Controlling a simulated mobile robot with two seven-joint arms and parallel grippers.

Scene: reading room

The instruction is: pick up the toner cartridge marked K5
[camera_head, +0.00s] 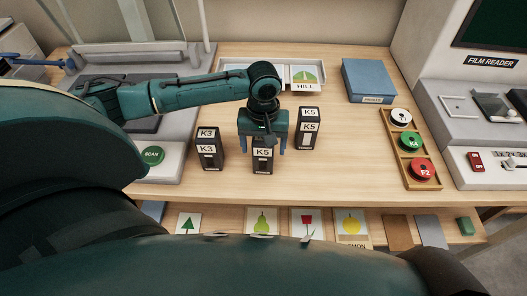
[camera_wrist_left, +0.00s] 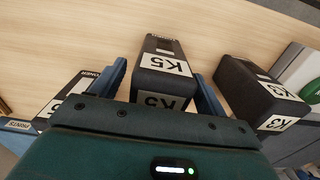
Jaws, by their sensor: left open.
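A black toner cartridge marked K5 (camera_head: 262,160) stands upright on the wooden table, directly below my left gripper (camera_head: 262,148). The gripper is open, with one blue finger on each side of the cartridge's upper part. In the left wrist view this K5 cartridge (camera_wrist_left: 163,64) sits between the spread fingers (camera_wrist_left: 160,78), with gaps visible beside it. A second cartridge marked K5 (camera_head: 308,127) stands behind and to the right. A cartridge marked K3 (camera_head: 209,149) stands to the left; it also shows at the right of the wrist view (camera_wrist_left: 258,92). My right gripper is not in view.
A blue box (camera_head: 368,80) and a wooden tray (camera_head: 391,137) with several round reels are on the right. A HILL card (camera_head: 304,76) lies behind. A SCAN button (camera_head: 152,156) is at the left. Several picture cards lie on a lower front shelf. The table right of the cartridges is clear.

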